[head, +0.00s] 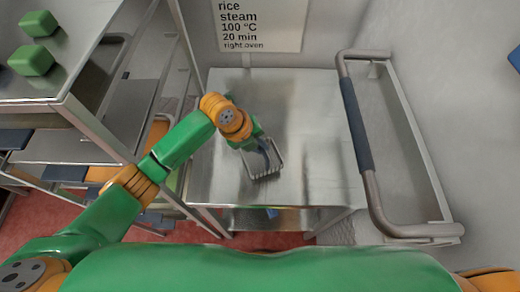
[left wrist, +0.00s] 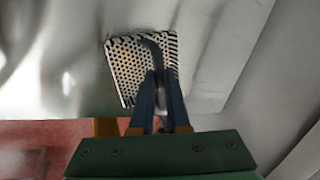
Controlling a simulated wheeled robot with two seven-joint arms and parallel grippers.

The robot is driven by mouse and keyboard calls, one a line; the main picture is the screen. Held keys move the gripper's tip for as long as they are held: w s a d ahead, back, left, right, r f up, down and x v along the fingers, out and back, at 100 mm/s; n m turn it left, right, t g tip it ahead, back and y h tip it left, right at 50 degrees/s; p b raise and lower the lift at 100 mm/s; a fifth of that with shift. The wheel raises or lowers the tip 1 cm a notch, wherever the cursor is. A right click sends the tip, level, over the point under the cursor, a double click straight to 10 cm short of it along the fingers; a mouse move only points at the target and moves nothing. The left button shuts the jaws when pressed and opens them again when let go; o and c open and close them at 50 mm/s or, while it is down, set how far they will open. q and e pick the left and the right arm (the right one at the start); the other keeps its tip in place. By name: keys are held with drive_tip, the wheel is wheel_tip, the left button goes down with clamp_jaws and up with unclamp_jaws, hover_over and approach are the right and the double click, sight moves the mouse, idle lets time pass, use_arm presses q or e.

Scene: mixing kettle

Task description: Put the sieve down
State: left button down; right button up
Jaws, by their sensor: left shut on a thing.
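The sieve (head: 265,163) is a small metal piece with a slotted edge, over the left part of the steel table (head: 315,150) in the head view. In the left wrist view the sieve (left wrist: 127,68) shows as a perforated plate with a bent handle. My left gripper (head: 262,146) is shut on the handle; its two blue fingers (left wrist: 158,100) close around it in the wrist view. The sieve is at or just above the table top; I cannot tell whether it touches. My right gripper is not in view.
A grey cart handle with a blue grip (head: 356,125) stands at the table's right side. A metal rack (head: 120,130) with green blocks (head: 32,61) on top is at the left. The table's middle and right are bare. A sign (head: 255,24) hangs behind.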

use_arm(q)
wheel_tip(320, 180, down, 3)
drive_tip(key=shift+s+r+b, duration=0.1)
drive_tip(key=shift+s+b, duration=0.05)
drive_tip(key=shift+b, duration=0.8)
drive_tip(key=shift+a+r, duration=0.1)
drive_tip(key=shift+r, duration=0.1)
drive_tip(key=c, duration=1.3)
unclamp_jaws()
drive_tip(key=shift+f, duration=0.2)
drive_tip(key=o, duration=0.4)
drive_tip(key=shift+r, duration=0.1)
